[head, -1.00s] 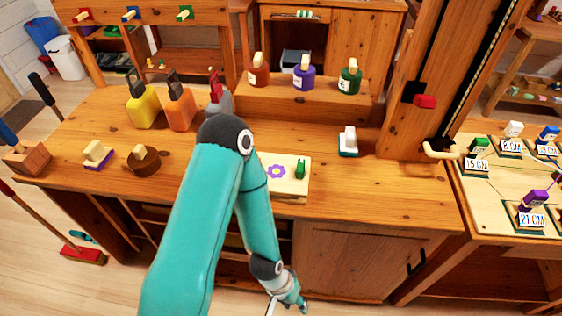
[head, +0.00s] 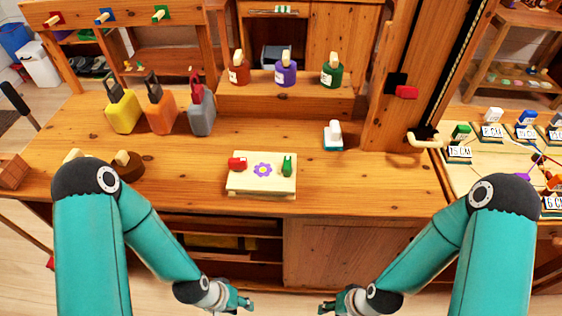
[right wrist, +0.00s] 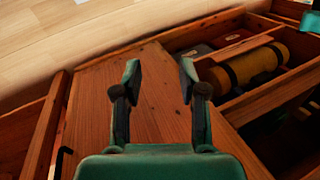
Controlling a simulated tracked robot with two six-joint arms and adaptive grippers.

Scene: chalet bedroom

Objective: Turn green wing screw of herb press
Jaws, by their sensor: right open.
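The herb press (head: 244,186) is a pale wooden board with a purple flower, lying on the workbench near its front edge. Its green wing screw (head: 287,166) stands upright on the right side, and a red wing screw (head: 237,164) is on the left side. My left gripper (head: 246,303) is low in front of the bench, apart from the press; its jaws are too small to judge. My right gripper (head: 324,307) is also low in front of the bench. In the right wrist view it (right wrist: 160,76) is open and empty, above a wooden surface.
Yellow, orange and grey padlock-like blocks (head: 162,117) stand behind the press at left. Three bottles (head: 286,76) stand on a raised shelf at the back. A white-and-teal block (head: 333,138) is to the right. The bench around the press is mostly clear.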

